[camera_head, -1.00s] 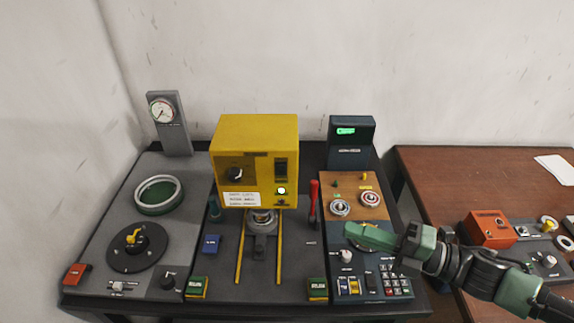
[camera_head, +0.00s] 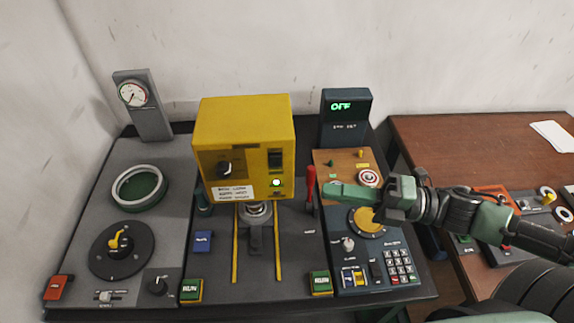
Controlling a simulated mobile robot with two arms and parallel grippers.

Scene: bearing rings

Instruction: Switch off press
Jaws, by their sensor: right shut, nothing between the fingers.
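The yellow press (camera_head: 245,130) stands at the middle of the bench. Its front has a black knob (camera_head: 225,169), a black rocker switch (camera_head: 275,158) and a lit green-white lamp (camera_head: 276,183) below the switch. A red-handled lever (camera_head: 310,184) stands upright to the right of the press. My right gripper (camera_head: 328,194) comes in from the right, shut and empty. Its green fingers point left and its tip appears beside the red lever; I cannot tell whether they touch. It hides part of the wooden panel behind it. My left gripper is not in view.
A dark display (camera_head: 346,118) behind the wooden panel reads "OFF". A yellow dial (camera_head: 366,221) and a keypad (camera_head: 398,267) lie below my right gripper. Green-and-yellow buttons (camera_head: 191,290) sit at the front edge. A gauge post (camera_head: 143,105) stands at the back left.

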